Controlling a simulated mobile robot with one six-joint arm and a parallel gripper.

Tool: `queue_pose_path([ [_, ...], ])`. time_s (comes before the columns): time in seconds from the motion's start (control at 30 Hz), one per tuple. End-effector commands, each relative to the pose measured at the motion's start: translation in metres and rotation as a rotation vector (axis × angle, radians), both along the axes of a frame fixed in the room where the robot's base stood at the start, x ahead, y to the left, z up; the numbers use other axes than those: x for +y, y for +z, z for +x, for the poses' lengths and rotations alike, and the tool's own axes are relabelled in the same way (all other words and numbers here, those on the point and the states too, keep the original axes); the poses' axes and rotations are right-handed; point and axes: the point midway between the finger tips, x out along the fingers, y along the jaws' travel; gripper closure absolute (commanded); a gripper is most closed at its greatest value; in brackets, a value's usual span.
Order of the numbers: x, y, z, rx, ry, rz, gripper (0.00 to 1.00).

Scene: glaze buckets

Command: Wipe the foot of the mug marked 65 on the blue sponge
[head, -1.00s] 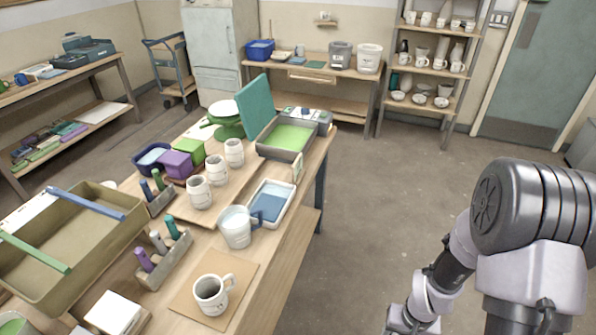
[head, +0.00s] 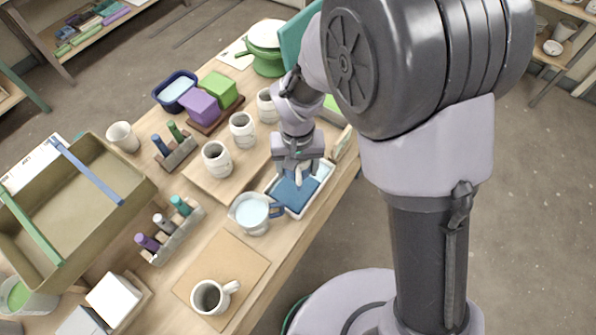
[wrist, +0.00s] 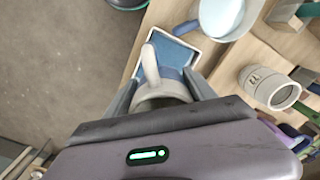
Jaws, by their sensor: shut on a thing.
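My gripper (head: 297,160) is low over the white tray (head: 320,187) that holds the blue sponge (head: 290,196). It is shut on a pale mug; in the wrist view the mug (wrist: 162,92) sits between the fingers, its handle (wrist: 150,64) pointing away from my gripper. The sponge (wrist: 178,52) shows just beyond the mug in that view. I cannot tell whether the mug's foot touches the sponge. No number on the held mug is visible, so I cannot confirm it is 65. My gripper and arm hide part of the tray in the head view.
A pitcher (head: 250,213) of pale glaze stands close to the tray's left. Several pale mugs, such as this one (head: 216,158), stand on a board nearby. Another mug (head: 210,296) stands on a tan board in front. Open floor lies right of the table.

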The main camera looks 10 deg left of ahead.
Motion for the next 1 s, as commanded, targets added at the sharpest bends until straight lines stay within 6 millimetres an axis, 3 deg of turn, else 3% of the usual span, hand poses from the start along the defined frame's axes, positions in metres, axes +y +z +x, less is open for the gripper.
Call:
queue_pose_path([
  [0.03, 0.002, -0.019, -0.002, 0.003, 0.004, -0.002, 0.93],
  [0.1, 0.004, -0.03, -0.002, 0.002, 0.005, -0.002, 0.93],
  [0.37, 0.006, -0.048, -0.003, 0.001, 0.008, -0.001, 0.93],
  [0.63, 0.005, -0.084, -0.003, 0.002, 0.007, -0.002, 0.93],
  [1.0, 0.006, -0.087, -0.002, 0.0, 0.007, 0.0, 0.93],
])
